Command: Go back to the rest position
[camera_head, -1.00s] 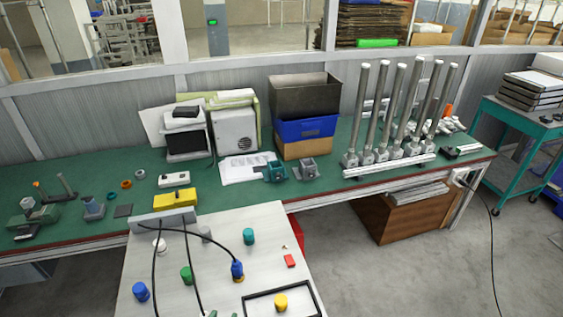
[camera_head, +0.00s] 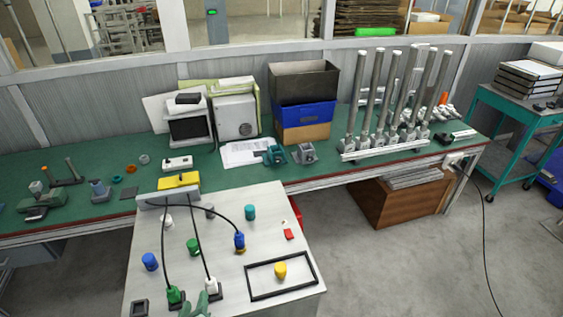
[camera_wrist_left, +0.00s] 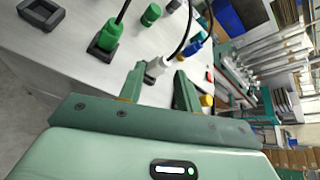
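My left gripper (camera_head: 195,305) shows at the bottom edge of the head view, low over the light table. In the left wrist view its two green fingers (camera_wrist_left: 159,78) are apart, and a white plug (camera_wrist_left: 157,68) shows beyond and between them. In the head view that white plug (camera_head: 211,286) stands in a black socket with a cable on it. I cannot tell whether a finger touches it. A green plug (camera_head: 175,296) with a cable stands in a socket to its left. My right gripper is in neither view.
A blue plug (camera_head: 239,240), a blue cylinder (camera_head: 149,261), a green cylinder (camera_head: 193,246) and a teal cylinder (camera_head: 250,212) stand on the table. A yellow cylinder (camera_head: 281,270) is inside a black frame (camera_head: 315,270). An empty black socket (camera_head: 140,308) is at lower left. A green workbench (camera_head: 225,176) lies behind.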

